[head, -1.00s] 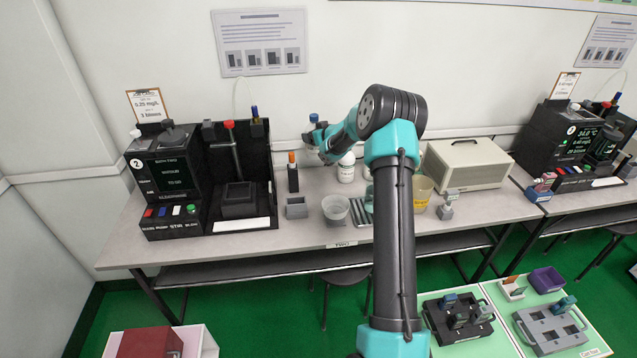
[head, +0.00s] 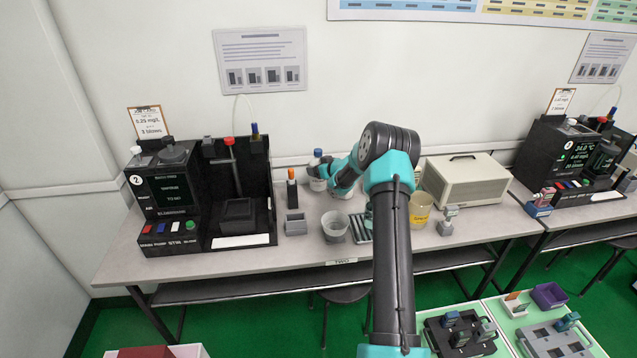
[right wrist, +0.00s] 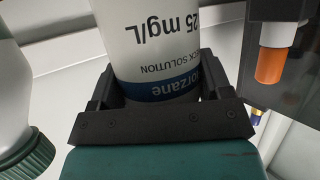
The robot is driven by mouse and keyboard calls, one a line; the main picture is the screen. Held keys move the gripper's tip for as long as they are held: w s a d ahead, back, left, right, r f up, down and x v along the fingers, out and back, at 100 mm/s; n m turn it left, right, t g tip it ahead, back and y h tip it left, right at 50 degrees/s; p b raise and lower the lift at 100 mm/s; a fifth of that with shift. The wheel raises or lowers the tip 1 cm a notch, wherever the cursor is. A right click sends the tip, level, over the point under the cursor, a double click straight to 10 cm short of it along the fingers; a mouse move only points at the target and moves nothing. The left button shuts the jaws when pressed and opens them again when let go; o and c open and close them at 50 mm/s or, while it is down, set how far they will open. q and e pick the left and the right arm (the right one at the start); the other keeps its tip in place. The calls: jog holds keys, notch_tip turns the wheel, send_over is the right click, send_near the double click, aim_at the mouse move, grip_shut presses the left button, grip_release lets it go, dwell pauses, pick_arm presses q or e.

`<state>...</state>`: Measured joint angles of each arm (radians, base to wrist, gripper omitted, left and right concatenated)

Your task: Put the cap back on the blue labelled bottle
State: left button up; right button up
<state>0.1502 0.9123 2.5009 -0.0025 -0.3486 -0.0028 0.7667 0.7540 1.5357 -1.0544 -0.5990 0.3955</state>
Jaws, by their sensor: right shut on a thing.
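The blue labelled bottle (right wrist: 158,40), white with a dark blue band, fills the middle of the right wrist view, its print upside down. My right gripper (right wrist: 155,88) is around the bottle at the blue band, shut on it. Its black plate hides the bottle's top end in that view. In the head view the right gripper (head: 328,172) is at the back of the bench. A blue cap-like top (head: 317,153) shows just above it. I cannot tell from here whether that cap is seated. My left gripper is not in view.
A green-capped bottle (right wrist: 22,160) stands close beside the gripper. An orange-tipped pen-like item (head: 291,174) in a black stand is on the other side. A black tester (head: 165,195) is left.

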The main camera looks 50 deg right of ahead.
aim_at(317, 185)
jog(key=shift+f, duration=0.7)
jog(key=shift+f, duration=1.85)
jog(key=shift+f, duration=0.1)
jog(key=o, duration=1.4)
jog(key=shift+f, duration=0.1)
